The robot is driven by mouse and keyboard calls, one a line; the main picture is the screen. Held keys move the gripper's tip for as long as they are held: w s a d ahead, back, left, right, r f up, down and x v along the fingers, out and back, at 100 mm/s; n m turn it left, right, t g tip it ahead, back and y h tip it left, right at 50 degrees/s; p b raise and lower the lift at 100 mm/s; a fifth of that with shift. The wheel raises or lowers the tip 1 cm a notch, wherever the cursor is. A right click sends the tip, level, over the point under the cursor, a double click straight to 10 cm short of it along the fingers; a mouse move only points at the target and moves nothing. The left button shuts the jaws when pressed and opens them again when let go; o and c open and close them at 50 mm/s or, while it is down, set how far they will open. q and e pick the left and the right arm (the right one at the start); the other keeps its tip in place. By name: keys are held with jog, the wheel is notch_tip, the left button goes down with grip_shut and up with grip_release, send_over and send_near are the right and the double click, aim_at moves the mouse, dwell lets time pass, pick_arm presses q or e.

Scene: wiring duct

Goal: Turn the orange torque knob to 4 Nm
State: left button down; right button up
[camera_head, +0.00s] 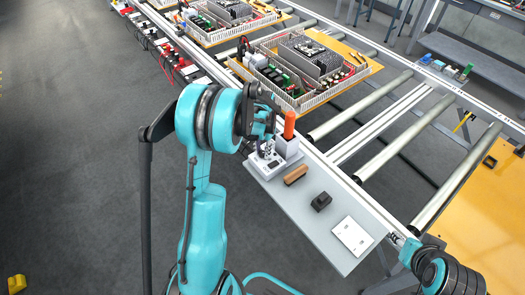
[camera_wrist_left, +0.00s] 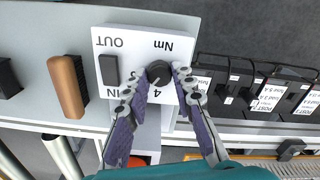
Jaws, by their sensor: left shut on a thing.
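A white panel (camera_wrist_left: 115,40), printed with "OUT", "IN", "Nm" and a "4", lies under my left gripper (camera_wrist_left: 159,76) in the left wrist view. The round knob (camera_wrist_left: 158,71) on it looks dark, not orange. The "4" sits just below the knob in that view. The two fingers are on either side of the knob and shut on it. I cannot read the knob's pointer clearly. In the head view the panel (camera_head: 262,169) is on the grey shelf, and my left gripper (camera_head: 267,147) is over it, hiding the knob.
An orange handle (camera_head: 289,124) stands in a white holder (camera_head: 287,147) beside the panel. A roller conveyor with wired trays runs behind.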

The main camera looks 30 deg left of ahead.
aim_at(262, 152)
pick_arm(q)
jog(key=n, duration=0.6)
jog(key=shift+b, duration=0.3)
dwell(0.4)
jog(key=c, duration=1.3)
grip_release()
jog(key=shift+o, duration=0.2)
notch_tip(262, 152, up, 12)
